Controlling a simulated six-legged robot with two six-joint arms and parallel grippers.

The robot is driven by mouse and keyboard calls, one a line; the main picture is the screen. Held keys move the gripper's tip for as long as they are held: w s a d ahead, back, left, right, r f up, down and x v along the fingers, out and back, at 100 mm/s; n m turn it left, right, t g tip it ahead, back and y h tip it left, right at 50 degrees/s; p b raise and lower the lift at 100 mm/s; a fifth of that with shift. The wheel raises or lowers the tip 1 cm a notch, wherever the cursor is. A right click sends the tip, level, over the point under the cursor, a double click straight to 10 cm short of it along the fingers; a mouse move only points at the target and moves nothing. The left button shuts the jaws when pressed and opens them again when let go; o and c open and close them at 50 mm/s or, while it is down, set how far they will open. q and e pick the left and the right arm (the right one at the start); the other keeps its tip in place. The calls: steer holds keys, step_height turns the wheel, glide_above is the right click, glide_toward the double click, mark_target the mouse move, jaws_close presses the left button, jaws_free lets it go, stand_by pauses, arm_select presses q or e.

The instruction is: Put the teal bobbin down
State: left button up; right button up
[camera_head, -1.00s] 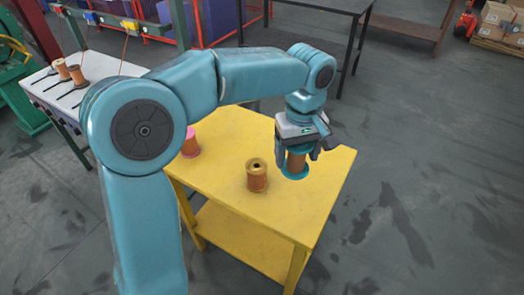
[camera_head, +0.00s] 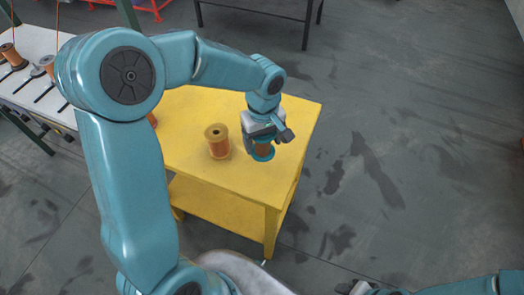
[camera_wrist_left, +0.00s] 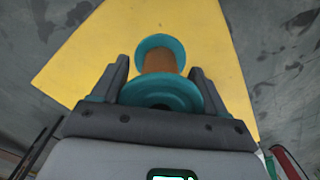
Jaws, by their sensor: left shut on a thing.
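The teal bobbin (camera_head: 263,151) has teal flanges and a copper-brown wound middle. My left gripper (camera_head: 262,139) is shut on it from above, over the right part of the yellow table (camera_head: 193,180). In the left wrist view the bobbin (camera_wrist_left: 160,62) sits between the two dark fingers (camera_wrist_left: 160,88), with its far flange against the yellow tabletop. I cannot tell whether that flange touches the table. My right arm (camera_head: 470,287) shows at the bottom right edge; its gripper end is cut off and unclear.
Another bobbin (camera_head: 152,119) is mostly hidden behind my left arm. A white table (camera_head: 35,80) with bobbins is at far left. The tabletop's front right is clear.

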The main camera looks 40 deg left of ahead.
arm_select(q)
step_height(320, 180, down, 7)
steer(key=shift+a, duration=0.1)
stand_by(0.3)
steer(key=shift+f+b, duration=0.15)
steer(key=shift+b, duration=0.15)
steer(key=o, duration=1.1)
